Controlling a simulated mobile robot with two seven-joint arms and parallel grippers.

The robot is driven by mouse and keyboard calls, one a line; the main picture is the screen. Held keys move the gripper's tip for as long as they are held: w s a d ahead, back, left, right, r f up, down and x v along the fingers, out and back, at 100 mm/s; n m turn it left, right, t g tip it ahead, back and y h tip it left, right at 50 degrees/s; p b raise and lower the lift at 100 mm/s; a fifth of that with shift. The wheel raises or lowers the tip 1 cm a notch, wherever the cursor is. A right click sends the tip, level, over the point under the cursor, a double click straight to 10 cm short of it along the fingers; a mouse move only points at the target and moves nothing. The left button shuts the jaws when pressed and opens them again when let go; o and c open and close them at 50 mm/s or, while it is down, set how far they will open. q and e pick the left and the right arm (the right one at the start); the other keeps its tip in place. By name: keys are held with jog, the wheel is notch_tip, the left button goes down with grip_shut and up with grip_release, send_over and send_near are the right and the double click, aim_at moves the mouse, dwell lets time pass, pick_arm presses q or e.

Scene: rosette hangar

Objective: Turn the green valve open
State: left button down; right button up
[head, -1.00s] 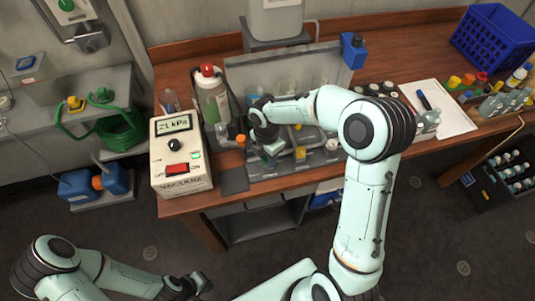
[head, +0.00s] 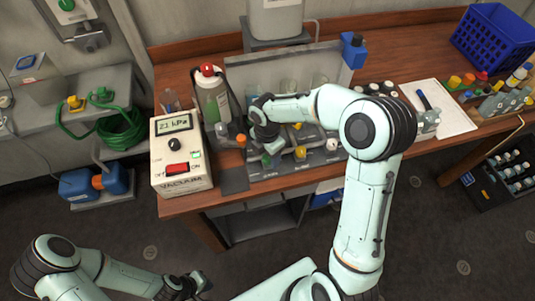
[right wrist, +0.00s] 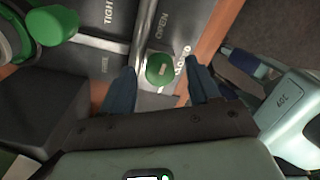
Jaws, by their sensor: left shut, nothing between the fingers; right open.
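The fingers are open, one on each side of the knob, with a visible gap on both sides. The word OPEN is printed on the panel above the knob. In the head view the knob (head: 266,160) is a small green spot, partly hidden by my right gripper (head: 270,150). My left gripper (head: 195,285) is shut and empty, low over the floor in front of the bench.
Yellow (head: 300,152) and orange (head: 241,141) knobs stand near the green one. The vacuum box (head: 182,180) reading 21 kPa and a red-capped bottle (head: 210,95) stand to the left. Another larger green knob (right wrist: 52,25) shows in the right wrist view.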

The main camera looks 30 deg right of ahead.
aim_at(267, 157)
pick_arm(q)
jog(key=shift+w+r+p, duration=0.55)
jog(key=shift+w+r, duration=0.25)
jog(key=shift+w, duration=0.15)
pick_arm(e)
notch_tip(267, 157, up, 13)
jog(key=shift+w, duration=0.2)
pick_arm(q)
jog(key=shift+s, duration=0.1)
